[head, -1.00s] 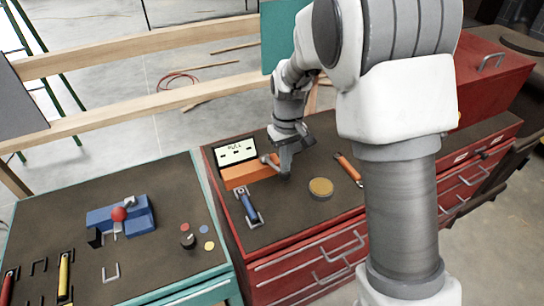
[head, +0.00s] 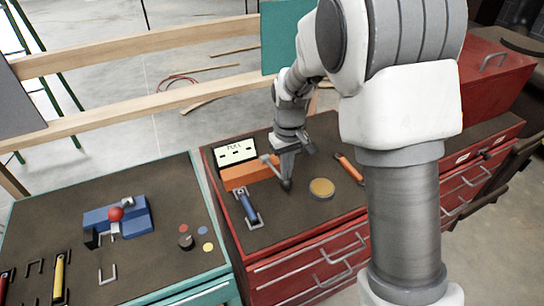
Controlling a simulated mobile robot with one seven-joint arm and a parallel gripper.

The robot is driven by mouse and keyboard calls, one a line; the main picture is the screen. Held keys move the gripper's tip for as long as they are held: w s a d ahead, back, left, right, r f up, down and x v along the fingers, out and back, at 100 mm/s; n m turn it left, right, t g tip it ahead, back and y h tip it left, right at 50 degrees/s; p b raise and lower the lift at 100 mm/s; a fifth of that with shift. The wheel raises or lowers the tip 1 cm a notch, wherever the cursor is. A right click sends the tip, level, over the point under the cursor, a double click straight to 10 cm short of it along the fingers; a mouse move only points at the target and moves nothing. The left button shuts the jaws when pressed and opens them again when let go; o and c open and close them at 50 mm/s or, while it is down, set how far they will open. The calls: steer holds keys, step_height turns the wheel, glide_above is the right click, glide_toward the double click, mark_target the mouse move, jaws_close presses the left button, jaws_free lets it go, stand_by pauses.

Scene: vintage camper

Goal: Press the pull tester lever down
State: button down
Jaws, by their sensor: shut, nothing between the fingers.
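The pull tester is an orange block (head: 240,176) with a white panel (head: 235,152) behind it, on the dark top of the red cabinet. A thin grey bar (head: 270,164) slants at the block's right end; it looks like the lever, but its joint is too small to make out. My gripper (head: 287,184) is shut and empty, fingers pointing down, just right of the block and close to the grey bar. I cannot tell whether it touches the bar. A blue-handled tool (head: 248,207) lies in front of the block.
A round tan disc (head: 321,188) and an orange-handled tool (head: 349,167) lie right of my gripper. The teal-edged bench at left holds a blue fixture with a red ball (head: 115,214), several small discs and a yellow-handled tool (head: 59,276). A red toolbox (head: 492,85) stands behind my arm.

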steer(key=shift+s+d+f+b, duration=0.15)
steer(key=shift+f+b, duration=0.4)
steer(key=shift+f, duration=0.4)
steer(key=shift+f+b, duration=0.35)
steer(key=shift+f, duration=0.1)
step_height(320, 180, up, 14)
steer(key=p, duration=1)
steer(key=shift+r, duration=0.1)
stand_by(0.5)
